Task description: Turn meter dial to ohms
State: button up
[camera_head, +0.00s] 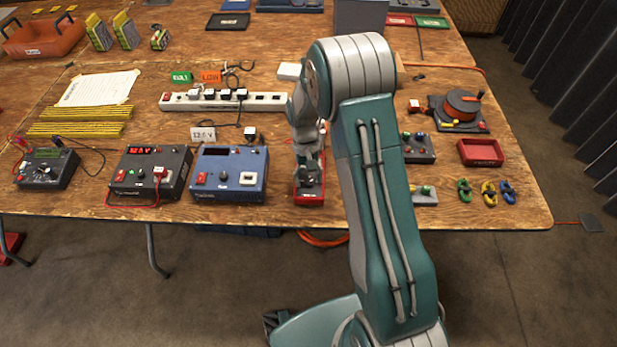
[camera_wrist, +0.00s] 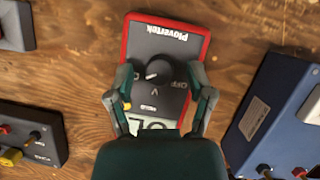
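A red-edged dark grey meter (camera_wrist: 165,40) marked "Plovertek" lies on the wooden table, upside down in the wrist view. Its round black dial (camera_wrist: 158,70) has a white mark toward the lower left. OFF is printed right of the dial and V below it; the left label is partly hidden. My gripper (camera_wrist: 160,72) is open, with one finger on each side of the dial and apart from it. The gripper's body covers the meter's lower part and much of its display. In the head view the meter (camera_head: 309,194) is partly behind my arm.
A blue box (camera_head: 230,172) with a display and knob stands left of the meter. A dark box with a red display (camera_head: 150,170) and another with a green display (camera_head: 47,168) stand further left. A power strip (camera_head: 225,103) lies behind; a control box (camera_head: 418,147) is to the right.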

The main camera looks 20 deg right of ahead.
jog(key=v, duration=1.2)
dwell(0.4)
